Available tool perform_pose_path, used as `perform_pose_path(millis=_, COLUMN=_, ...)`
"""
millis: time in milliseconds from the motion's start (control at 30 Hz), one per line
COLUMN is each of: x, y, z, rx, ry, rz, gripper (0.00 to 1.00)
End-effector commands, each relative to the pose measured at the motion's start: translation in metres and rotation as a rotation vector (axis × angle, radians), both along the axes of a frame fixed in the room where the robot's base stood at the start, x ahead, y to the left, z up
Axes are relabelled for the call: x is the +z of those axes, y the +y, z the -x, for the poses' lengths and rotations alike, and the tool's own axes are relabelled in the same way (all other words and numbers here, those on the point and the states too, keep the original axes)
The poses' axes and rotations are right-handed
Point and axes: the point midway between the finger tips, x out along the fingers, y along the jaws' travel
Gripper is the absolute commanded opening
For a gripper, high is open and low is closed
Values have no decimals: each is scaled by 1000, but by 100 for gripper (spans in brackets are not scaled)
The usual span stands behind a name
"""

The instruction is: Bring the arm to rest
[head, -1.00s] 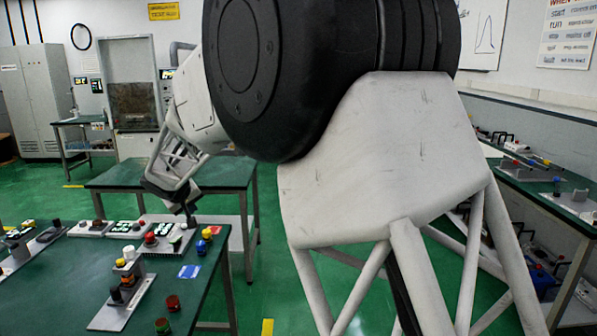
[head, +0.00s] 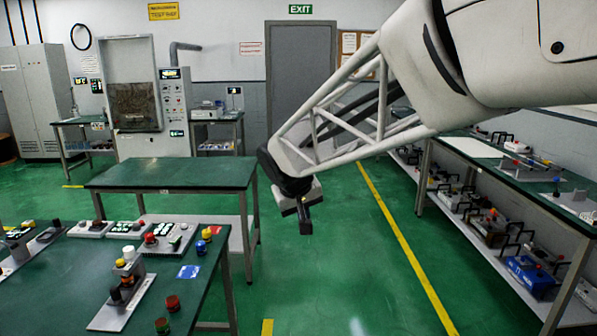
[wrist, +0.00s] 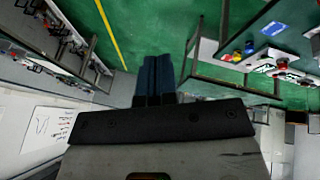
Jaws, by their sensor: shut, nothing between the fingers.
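My gripper (head: 304,222) hangs at the end of my arm in the head view, pointing down over the open green floor. It is to the right of the middle table and clear of it. In the wrist view my gripper's two dark fingers (wrist: 156,78) lie side by side with no gap and nothing between them. My white arm reaches in from the upper right of the head view.
A green-topped table (head: 60,285) with button boxes stands at lower left. An empty green table (head: 170,173) stands behind it. A bench (head: 520,195) with devices on its shelf runs along the right. The floor (head: 330,270) between them is free.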

Motion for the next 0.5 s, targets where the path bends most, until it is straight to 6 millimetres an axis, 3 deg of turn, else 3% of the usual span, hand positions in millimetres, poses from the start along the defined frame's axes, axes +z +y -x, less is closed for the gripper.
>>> perform_pose_path(millis=200, x=1, y=-53, z=55, rx=-69, ry=38, rz=-35, gripper=0)
perform_pose_path(millis=500, x=-7, y=-110, z=133, rx=-154, ry=87, rz=-90, gripper=0)
